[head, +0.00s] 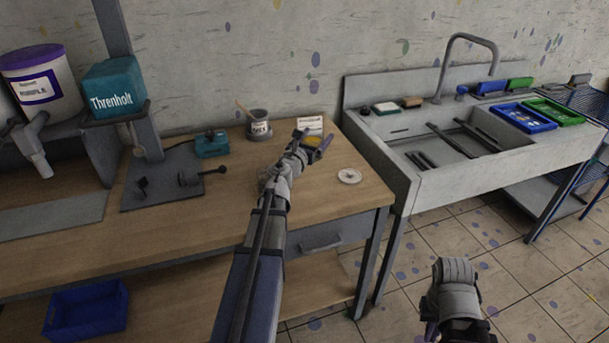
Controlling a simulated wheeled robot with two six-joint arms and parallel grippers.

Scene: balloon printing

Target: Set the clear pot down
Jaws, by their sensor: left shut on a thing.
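My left gripper (303,143) reaches over the right part of the wooden bench, beyond a small round white dish (349,176). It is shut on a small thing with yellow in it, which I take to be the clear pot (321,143). The fingers and wrist hide much of the pot, and I cannot tell whether it touches the bench. My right gripper (455,275) is low at the right, over the tiled floor, away from the bench. Its fingertips cannot be made out.
A white card (310,123) and a dark labelled pot (259,125) with a stick stand behind the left gripper. A teal box (212,144) is left of them. The sink (408,178) adjoins the bench's right end. Bare wood (325,195) lies around the white dish.

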